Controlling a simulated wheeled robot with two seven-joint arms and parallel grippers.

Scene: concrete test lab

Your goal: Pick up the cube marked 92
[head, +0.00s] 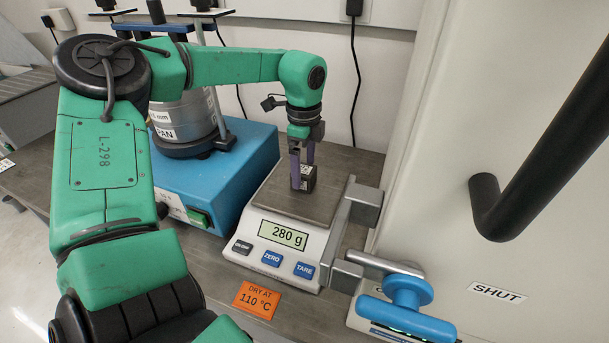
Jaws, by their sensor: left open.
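A small dark cube (310,181) sits on the pan of a weighing scale (272,195), whose display reads 280 g. A pale marking shows on the cube, but it is too small to read. My left gripper (302,174) points straight down at the cube with its fingers open. One finger covers part of the cube's front; the fingers are down at the cube's height. I cannot tell whether they touch it. My right gripper is not in view.
A blue machine (245,158) with a stack of metal sieves (184,117) stands left of the scale. At right is a large pale door with a black handle (520,160), a blue-knobbed latch (405,290) and a SHUT label. An orange DRY AT 110 °C card (256,300) lies in front.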

